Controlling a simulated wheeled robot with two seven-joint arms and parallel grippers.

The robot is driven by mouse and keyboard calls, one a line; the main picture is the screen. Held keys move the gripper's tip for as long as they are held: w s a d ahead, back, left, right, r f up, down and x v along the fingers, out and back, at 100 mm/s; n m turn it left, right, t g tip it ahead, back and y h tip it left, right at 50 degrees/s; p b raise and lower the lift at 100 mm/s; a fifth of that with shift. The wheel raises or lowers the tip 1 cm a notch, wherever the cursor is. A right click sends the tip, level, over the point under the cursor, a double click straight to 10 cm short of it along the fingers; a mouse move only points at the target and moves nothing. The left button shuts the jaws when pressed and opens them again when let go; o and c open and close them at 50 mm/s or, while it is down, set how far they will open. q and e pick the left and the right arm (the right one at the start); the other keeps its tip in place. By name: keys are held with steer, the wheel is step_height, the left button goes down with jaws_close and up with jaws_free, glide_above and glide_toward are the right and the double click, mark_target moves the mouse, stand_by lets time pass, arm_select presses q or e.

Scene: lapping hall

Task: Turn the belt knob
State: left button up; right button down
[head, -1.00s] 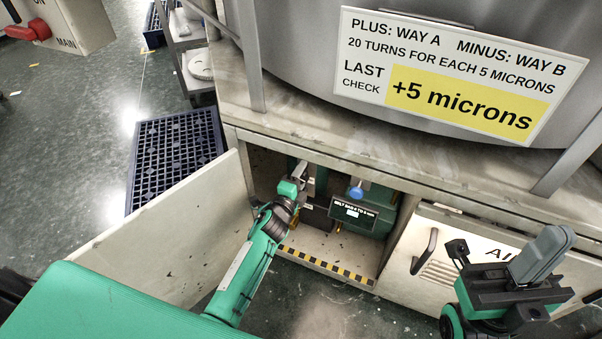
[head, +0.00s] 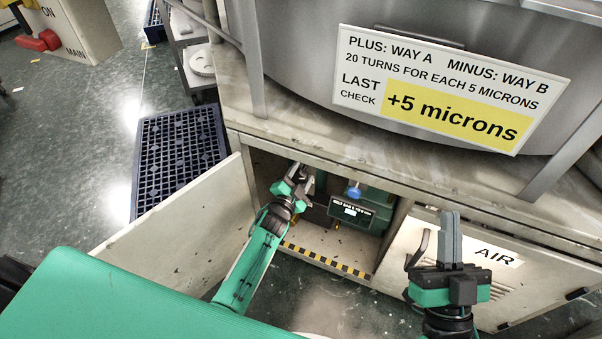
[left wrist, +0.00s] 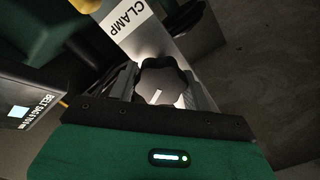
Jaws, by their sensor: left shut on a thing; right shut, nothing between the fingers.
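My left gripper (head: 298,180) reaches into the open cabinet under the machine. In the left wrist view, a black lobed knob (left wrist: 163,78) with a white mark sits between its fingers, and the gripper is shut on it. A pale plate marked CLAMP (left wrist: 127,25) lies just beyond the knob. A dark display box (head: 350,211) marked BELT SAG stands to the right of my left gripper, with a blue knob (head: 354,193) above it. The black knob is hidden by the gripper in the head view. My right gripper (head: 450,235) is shut and empty before the AIR door.
The open cabinet door (head: 170,215) stands left of my left arm. A striped strip (head: 327,260) edges the cabinet floor. The sign (head: 450,88) above reads "+5 microns", "plus: way A", "minus: way B" and "20 turns for each 5 microns". A dark grate (head: 178,160) lies at left.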

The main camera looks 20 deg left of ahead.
steer(key=shift+w+a+f, duration=0.15)
steer(key=shift+f, duration=0.35)
arm_select(q)
steer(key=o, duration=1)
steer(key=shift+s, duration=0.3)
steer(key=shift+s+a+p, duration=0.3)
steer(key=shift+s+p, duration=0.2)
steer(key=shift+s, duration=1.7)
steer(key=shift+s+a+p, duration=0.25)
steer(key=shift+s+p, duration=0.25)
steer(key=shift+s, duration=1.7)
steer(key=shift+s+a+p, duration=0.3)
steer(key=shift+s+p, duration=0.2)
steer(key=shift+s, duration=1.7)
arm_select(e)
steer(key=s+a+f+g, duration=0.2)
steer(key=f+g, duration=0.6)
steer(key=f, duration=0.4)
steer(key=shift+a+f+g+h, duration=0.3)
steer(key=shift+a+h, duration=0.1)
steer(key=shift+a, duration=0.4)
